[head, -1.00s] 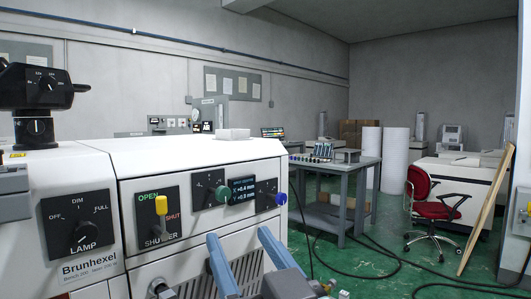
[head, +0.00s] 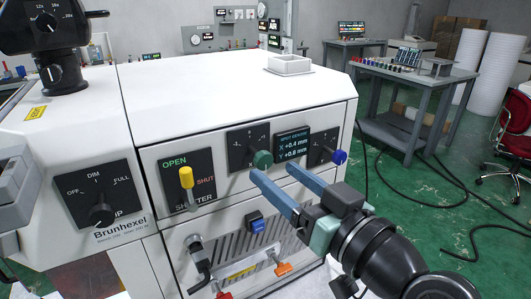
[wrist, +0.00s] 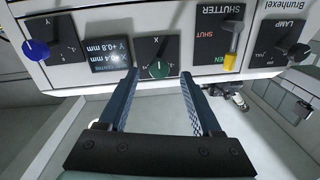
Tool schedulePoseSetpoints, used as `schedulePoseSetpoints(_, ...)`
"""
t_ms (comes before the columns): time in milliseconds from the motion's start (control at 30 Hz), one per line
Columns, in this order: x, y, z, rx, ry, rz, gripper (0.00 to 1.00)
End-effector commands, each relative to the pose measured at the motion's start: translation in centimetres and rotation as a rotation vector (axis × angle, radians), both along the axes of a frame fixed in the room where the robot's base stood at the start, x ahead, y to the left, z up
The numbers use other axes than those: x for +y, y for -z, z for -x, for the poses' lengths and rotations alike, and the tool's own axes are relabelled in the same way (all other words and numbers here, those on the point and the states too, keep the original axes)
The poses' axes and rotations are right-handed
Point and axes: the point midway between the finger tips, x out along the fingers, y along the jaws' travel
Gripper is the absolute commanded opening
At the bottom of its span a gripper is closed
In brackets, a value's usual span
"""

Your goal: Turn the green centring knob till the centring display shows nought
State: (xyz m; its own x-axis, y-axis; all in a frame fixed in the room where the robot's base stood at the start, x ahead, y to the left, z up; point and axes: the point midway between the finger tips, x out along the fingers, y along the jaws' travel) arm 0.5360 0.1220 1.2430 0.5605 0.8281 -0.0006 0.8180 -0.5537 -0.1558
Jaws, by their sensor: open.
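The green knob (head: 263,159) is on a black plate marked X on the white machine's front. In the wrist view the green knob (wrist: 159,69) lies between my fingertips, with a gap on each side. My gripper (head: 271,169) is open, its two blue fingers pointing at the panel just below and in front of the knob. It also shows open in the wrist view (wrist: 160,76). I cannot tell whether the tips reach around the knob. The centring display (head: 293,145) reads X +0.4 mm and Y +0.8 mm. It appears upside down in the wrist view (wrist: 109,55).
A blue knob (head: 340,157) marked Y is right of the display. A yellow shutter lever (head: 187,180) and a black lamp knob (head: 101,214) are to the left. Below are a blue button (head: 257,225) and orange-handled fitting (head: 283,268). A shallow white tray (head: 290,65) sits on top.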

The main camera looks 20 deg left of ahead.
Motion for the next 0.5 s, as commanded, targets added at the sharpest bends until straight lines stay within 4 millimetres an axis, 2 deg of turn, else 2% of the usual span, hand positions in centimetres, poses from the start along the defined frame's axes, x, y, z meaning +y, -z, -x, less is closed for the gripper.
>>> schedulePoseSetpoints(33, 0.9, -0.3, -0.5, 0.001, -0.004, 0.001, 0.66)
schedulePoseSetpoints(200, 3.0, -0.2, -2.0, 0.001, -0.002, 0.0, 0.66)
schedulePoseSetpoints(500, 4.1, 0.0, -2.8, -0.002, 0.001, 0.001, 0.66)
